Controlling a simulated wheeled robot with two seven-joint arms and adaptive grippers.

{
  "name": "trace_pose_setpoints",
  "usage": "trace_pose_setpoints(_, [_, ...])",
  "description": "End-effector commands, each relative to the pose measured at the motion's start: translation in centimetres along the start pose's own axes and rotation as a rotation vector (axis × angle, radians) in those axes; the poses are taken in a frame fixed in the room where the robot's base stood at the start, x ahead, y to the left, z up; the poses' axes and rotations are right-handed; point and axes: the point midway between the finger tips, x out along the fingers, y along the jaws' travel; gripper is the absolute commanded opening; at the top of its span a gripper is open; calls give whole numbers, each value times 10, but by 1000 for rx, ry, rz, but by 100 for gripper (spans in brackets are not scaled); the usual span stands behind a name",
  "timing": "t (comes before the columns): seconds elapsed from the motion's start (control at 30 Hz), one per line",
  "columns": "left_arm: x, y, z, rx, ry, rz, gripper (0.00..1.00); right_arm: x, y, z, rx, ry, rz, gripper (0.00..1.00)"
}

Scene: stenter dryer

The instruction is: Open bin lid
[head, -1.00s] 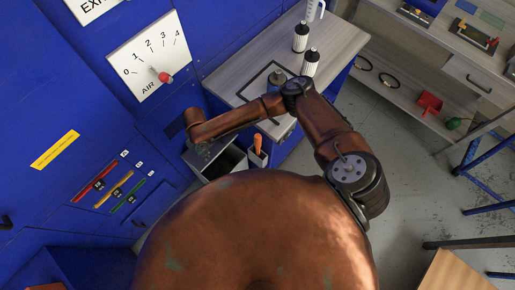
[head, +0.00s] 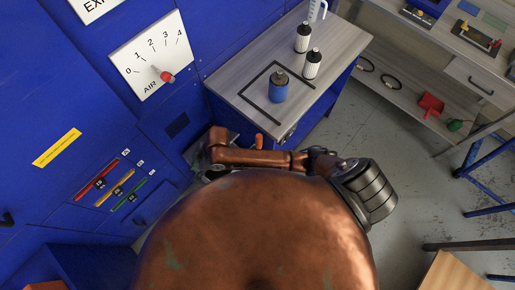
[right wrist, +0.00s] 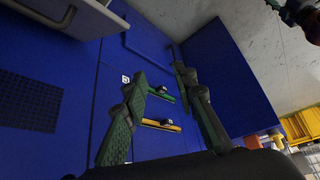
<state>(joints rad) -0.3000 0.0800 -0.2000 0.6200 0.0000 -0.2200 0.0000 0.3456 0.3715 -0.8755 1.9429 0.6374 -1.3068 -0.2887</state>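My right arm reaches left across the head view, ending beside the blue machine front; its gripper is mostly hidden behind the arm there. In the right wrist view my right gripper (right wrist: 156,72) is open, its two dark green fingers apart with nothing between them, facing the blue panel. No lid can be made out clearly. My left gripper is not in view.
The blue machine front has an air dial (head: 152,55) and coloured bars (head: 96,180). A grey-topped table (head: 238,82) holds a blue bottle (head: 278,88) and two white bottles. An orange handle (head: 259,141) stands behind my arm.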

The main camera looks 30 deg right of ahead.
Motion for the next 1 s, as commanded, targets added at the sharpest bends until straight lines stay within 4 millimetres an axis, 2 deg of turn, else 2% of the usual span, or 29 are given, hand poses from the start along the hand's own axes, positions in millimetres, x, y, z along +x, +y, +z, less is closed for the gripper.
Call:
trace_pose_setpoints(0.27, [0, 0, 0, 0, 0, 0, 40, -19, 6, 33, 225, 43, 85, 26])
trace_pose_setpoints(0.67, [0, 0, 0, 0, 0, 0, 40, -48, 13, 103, 499, 37, 205, 26])
trace_pose_setpoints(1.0, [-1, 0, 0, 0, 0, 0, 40, -71, 7, 164, 680, 1, 289, 26])
